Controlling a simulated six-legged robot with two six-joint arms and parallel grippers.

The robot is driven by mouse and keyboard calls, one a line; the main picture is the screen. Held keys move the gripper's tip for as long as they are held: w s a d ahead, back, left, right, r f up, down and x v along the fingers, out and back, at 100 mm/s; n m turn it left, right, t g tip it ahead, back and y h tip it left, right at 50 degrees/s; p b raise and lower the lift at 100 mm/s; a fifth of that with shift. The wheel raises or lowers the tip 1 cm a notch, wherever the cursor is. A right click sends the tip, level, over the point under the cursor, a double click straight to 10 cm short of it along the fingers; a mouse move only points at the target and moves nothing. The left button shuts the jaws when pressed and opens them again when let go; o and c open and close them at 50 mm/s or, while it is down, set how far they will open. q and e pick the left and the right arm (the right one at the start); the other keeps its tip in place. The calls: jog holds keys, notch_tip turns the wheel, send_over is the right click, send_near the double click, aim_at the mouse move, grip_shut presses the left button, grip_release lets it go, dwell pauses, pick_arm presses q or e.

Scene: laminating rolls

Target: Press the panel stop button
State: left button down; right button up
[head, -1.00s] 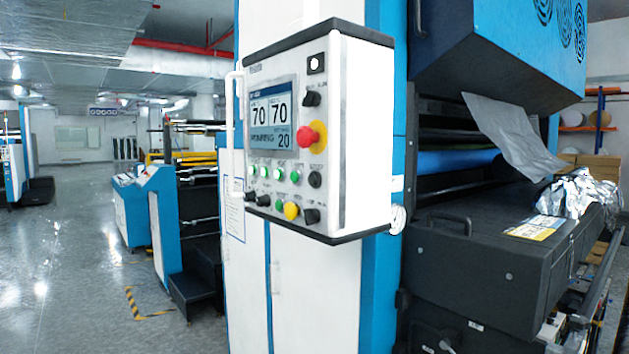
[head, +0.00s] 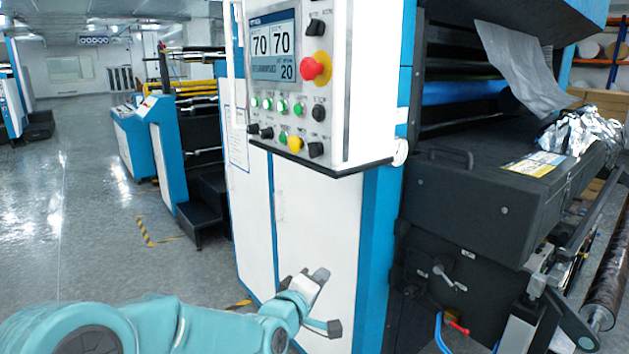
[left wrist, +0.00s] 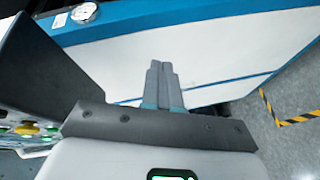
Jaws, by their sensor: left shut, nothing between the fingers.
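The red stop button (head: 314,68) with its yellow surround sits on the white control panel (head: 375,90), right of the screen. My left gripper (head: 319,275) is below the panel, in front of the white cabinet, apart from the button. In the left wrist view my left gripper (left wrist: 159,66) has its fingers together with nothing between them. Some panel buttons (left wrist: 30,130) show at the left edge of that view, but I cannot make out the red stop button there. My right gripper is out of view.
The panel carries a screen (head: 272,45), green buttons, black knobs and a yellow button (head: 295,144). The white cabinet (head: 315,215) stands behind my arm. A dark machine tray (head: 490,190) with crumpled foil (head: 580,130) is at right. Open floor (head: 80,220) lies at left.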

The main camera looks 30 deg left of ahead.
aim_at(317, 113)
pick_arm(q)
jog(key=s+a+r+n+t+y, duration=0.1)
jog(key=s+a+r+n+t, duration=0.1)
jog(key=r, duration=0.9)
jog(key=s+a+r+n+t+y+p, duration=0.1)
jog(key=s+a+r+n+t+y, duration=0.1)
jog(key=r, duration=0.8)
jog(key=s+a+r+n+t+y, duration=0.1)
jog(key=s+a+r+n+t, duration=0.2)
jog(key=r, duration=0.8)
jog(key=shift+s+a+r+t+y, duration=0.35)
jog(key=shift+s+a, duration=0.15)
jog(key=shift+s, duration=0.25)
jog(key=shift+w+p, duration=0.1)
jog(key=shift+p, duration=0.2)
jog(key=w+d+p, duration=0.3)
jog(key=w+p, duration=0.1)
jog(key=w, duration=0.4)
jog(key=shift+d, duration=0.2)
